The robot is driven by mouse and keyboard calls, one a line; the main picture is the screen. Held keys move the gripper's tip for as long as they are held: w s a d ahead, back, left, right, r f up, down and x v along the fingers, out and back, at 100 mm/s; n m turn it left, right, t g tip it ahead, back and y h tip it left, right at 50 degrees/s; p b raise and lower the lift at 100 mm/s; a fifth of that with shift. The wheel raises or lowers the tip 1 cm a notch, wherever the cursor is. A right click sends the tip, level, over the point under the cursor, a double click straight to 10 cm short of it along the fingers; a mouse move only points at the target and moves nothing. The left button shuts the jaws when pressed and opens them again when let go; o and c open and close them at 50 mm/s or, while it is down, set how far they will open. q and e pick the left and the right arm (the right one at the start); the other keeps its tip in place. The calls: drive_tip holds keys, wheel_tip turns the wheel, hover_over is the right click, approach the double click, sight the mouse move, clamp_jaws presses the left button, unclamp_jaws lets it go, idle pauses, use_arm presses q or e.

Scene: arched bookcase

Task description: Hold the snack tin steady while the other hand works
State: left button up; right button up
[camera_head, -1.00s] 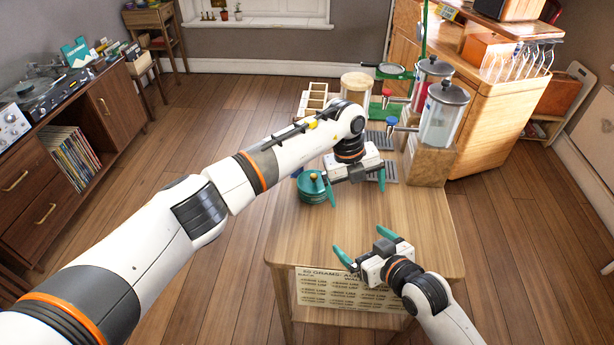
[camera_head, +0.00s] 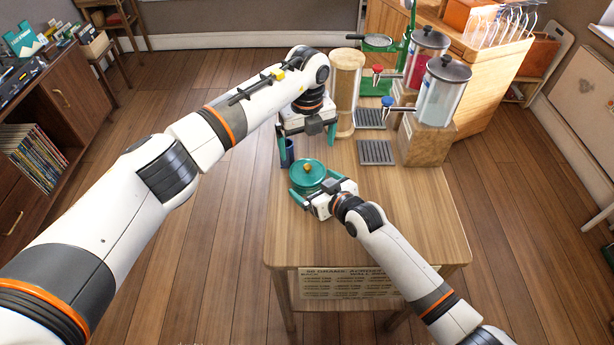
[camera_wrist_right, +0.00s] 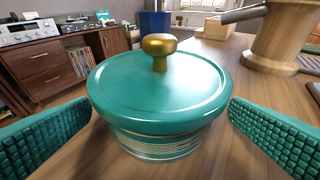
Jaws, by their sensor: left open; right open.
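The snack tin (camera_head: 322,181) is round and teal with a lid and a gold knob; it stands upright near the table's left edge. In the right wrist view the tin (camera_wrist_right: 160,100) fills the middle. My right gripper (camera_head: 313,186) is open, with one teal finger on each side of the tin; I cannot tell whether either touches. Its textured fingers (camera_wrist_right: 160,125) show at both sides there. My left gripper (camera_head: 307,142) is open and points down behind the tin, with no object seen held. A dark blue cup (camera_head: 289,156) is beside its left finger, partly hidden by it.
A wooden cylinder (camera_head: 346,95) stands behind the tin. Clear canisters with dark lids (camera_head: 441,95) stand on wooden blocks at the back right, near grey slotted trays (camera_head: 376,152). The front and right of the tabletop (camera_head: 415,215) are clear.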

use_arm(q)
drive_tip(key=shift+s+d+r, duration=0.1)
use_arm(e)
drive_tip(key=shift+w+a+f, duration=0.25)
drive_tip(key=shift+w+a, duration=0.1)
drive_tip(key=shift+w, duration=0.15)
drive_tip(key=shift+w+a+f, duration=0.1)
drive_tip(key=shift+w, duration=0.1)
